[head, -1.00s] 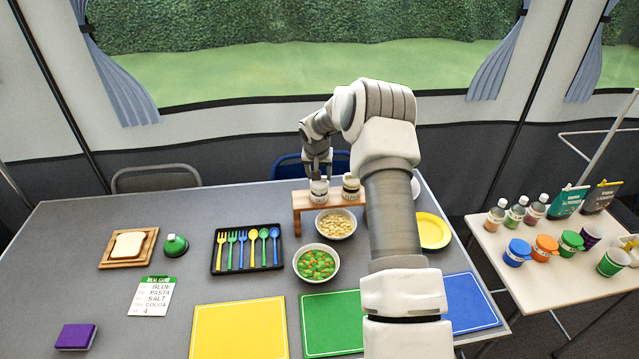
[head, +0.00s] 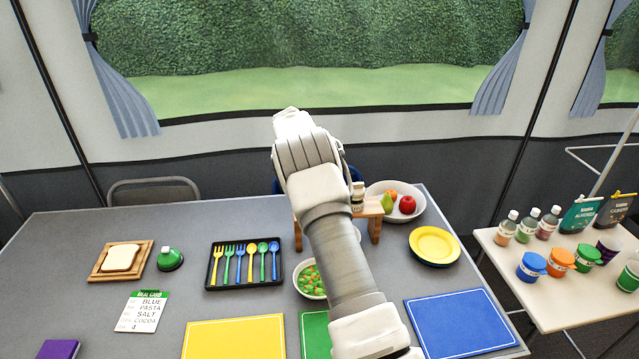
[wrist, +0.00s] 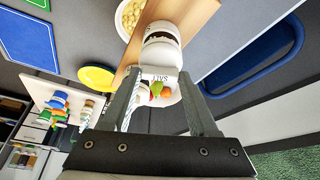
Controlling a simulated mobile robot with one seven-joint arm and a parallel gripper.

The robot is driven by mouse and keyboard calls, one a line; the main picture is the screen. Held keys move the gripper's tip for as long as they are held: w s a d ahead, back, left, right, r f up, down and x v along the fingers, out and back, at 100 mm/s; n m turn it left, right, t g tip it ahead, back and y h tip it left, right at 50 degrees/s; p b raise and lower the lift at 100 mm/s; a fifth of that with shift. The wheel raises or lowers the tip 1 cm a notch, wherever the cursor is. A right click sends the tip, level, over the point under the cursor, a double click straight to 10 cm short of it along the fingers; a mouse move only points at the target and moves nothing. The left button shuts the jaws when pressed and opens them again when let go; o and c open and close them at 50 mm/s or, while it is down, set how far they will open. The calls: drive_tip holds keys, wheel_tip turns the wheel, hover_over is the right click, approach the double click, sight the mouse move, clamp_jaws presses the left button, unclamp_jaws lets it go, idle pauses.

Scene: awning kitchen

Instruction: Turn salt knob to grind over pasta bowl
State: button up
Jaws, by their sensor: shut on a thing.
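In the wrist view my gripper (wrist: 162,78) is shut on the white salt grinder (wrist: 160,53), whose label reads SALT. One finger is on each side of it. The grinder is at the wooden rack (wrist: 206,14); I cannot tell whether it touches the board. The pasta bowl (wrist: 129,20) shows partly beside the rack, with pale pasta in it. In the head view my arm hides the gripper, the salt grinder and the pasta bowl. A second, dark-banded grinder (head: 357,195) stands on the rack's right end (head: 372,208).
A vegetable bowl (head: 308,280) is partly behind my arm. A fruit bowl (head: 418,208) and yellow plates (head: 435,246) are to the right. A cutlery tray (head: 210,280), green-topped bell (head: 170,258) and meal card (head: 143,312) lie left. A blue mat (head: 462,322) is in front.

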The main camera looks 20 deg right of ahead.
drive_tip(key=shift+w+m+g+p, duration=0.1)
drive_tip(key=shift+m+g+p, duration=0.25)
drive_tip(key=shift+m, duration=0.45)
drive_tip(key=o, duration=1.4)
drive_tip(key=p+v, duration=0.2)
drive_tip(key=v, duration=1.5)
drive_tip(key=shift+r, duration=0.25)
